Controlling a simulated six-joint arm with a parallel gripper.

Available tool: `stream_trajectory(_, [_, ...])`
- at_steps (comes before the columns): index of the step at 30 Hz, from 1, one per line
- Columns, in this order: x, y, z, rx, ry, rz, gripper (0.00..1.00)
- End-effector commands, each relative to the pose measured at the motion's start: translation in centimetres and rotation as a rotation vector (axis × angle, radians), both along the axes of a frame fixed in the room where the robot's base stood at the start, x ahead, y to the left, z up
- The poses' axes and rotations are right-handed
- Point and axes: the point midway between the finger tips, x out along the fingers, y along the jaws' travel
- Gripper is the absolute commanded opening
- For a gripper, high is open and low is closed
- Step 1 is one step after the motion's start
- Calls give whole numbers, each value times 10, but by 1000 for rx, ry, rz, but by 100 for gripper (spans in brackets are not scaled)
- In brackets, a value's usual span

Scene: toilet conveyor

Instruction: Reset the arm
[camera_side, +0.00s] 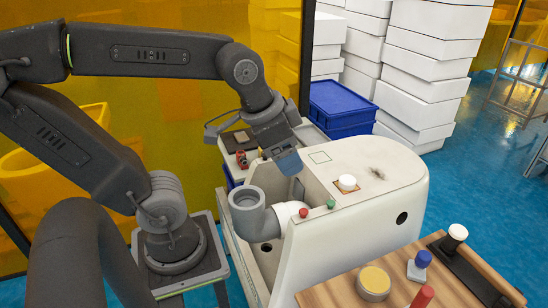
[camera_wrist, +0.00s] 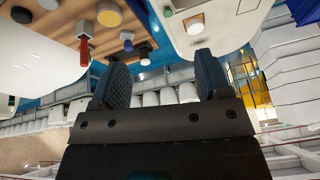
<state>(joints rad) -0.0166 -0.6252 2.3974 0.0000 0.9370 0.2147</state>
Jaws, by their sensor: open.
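My gripper (camera_side: 288,162) is at the end of my arm in the side view, with blue fingers pointing down above the open back part of the white toilet body (camera_side: 345,230). In the wrist view, the two blue ribbed fingers of my gripper (camera_wrist: 160,85) stand apart with nothing between them. My gripper is open and empty. A grey elbow pipe (camera_side: 250,212) sits just below and left of the fingers in the side view. I see a gap between the fingers and the pipe.
A wooden board (camera_side: 345,290) at the front right holds a yellow round part (camera_side: 374,281), a red-handled part and a blue-topped block. Red and green buttons and a white knob (camera_side: 347,183) are on the toilet body. Blue crates (camera_side: 343,103) and stacked white boxes (camera_side: 425,70) stand behind.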

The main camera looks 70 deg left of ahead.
Motion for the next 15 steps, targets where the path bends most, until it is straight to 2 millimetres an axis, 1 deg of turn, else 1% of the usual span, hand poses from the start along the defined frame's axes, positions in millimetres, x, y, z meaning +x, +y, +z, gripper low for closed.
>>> stream_trajectory(1, [-10,-2,-3,-28,-24,54,70])
stream_trajectory(3, [-18,-3,-7,-62,-44,116,70])
stream_trajectory(6, [-23,-4,-10,-90,-60,165,70])
stream_trajectory(15, [-24,-4,-11,-96,-60,178,70])
